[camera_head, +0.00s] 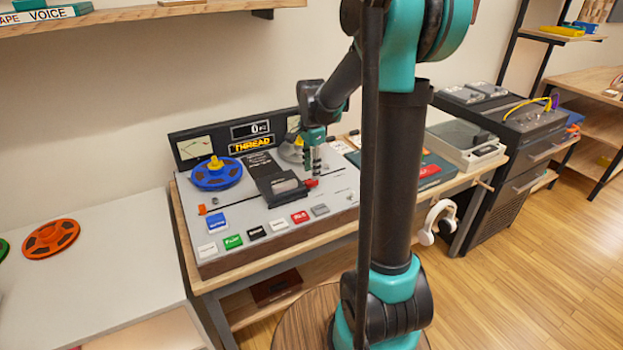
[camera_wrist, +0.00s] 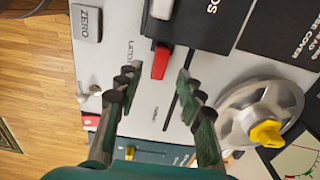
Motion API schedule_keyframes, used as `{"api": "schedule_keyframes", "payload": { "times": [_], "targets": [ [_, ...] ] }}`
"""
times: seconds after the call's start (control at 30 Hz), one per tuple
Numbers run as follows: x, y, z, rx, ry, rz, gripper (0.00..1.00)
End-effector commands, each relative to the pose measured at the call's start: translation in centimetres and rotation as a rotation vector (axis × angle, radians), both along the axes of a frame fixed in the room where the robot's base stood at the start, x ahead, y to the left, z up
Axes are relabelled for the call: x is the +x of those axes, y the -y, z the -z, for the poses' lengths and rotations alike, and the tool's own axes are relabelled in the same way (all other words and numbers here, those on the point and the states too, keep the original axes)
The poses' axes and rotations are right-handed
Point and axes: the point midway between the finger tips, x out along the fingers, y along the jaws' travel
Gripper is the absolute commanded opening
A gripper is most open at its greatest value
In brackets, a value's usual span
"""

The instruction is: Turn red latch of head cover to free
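The red latch (camera_head: 311,183) sits at the right side of the black head cover (camera_head: 275,178) on the tape deck. In the wrist view the red latch (camera_wrist: 161,62) sticks out from the edge of the dark head cover (camera_wrist: 208,18). My gripper (camera_wrist: 157,88) is open, with one finger on either side of the latch's line and nothing between the fingertips that I can see it touching. In the head view my gripper (camera_head: 312,172) points down just above the deck by the latch. The exact gap between fingers and latch cannot be told.
A blue reel (camera_head: 216,176) sits at the deck's left, and a grey reel with a yellow hub (camera_wrist: 266,133) is close to one finger. Several coloured buttons (camera_head: 233,242) line the front. A turntable (camera_head: 466,145) stands to the right.

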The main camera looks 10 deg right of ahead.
Motion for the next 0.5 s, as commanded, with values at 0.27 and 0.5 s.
{"api": "schedule_keyframes", "payload": {
  "times": [0.27, 0.5],
  "targets": [
    [0.0, 0.0, 3.5, 0.000, 0.000, 0.000, 0.38],
    [0.0, 0.0, 4.2, 0.000, 0.000, 0.000, 0.38]
  ]
}}
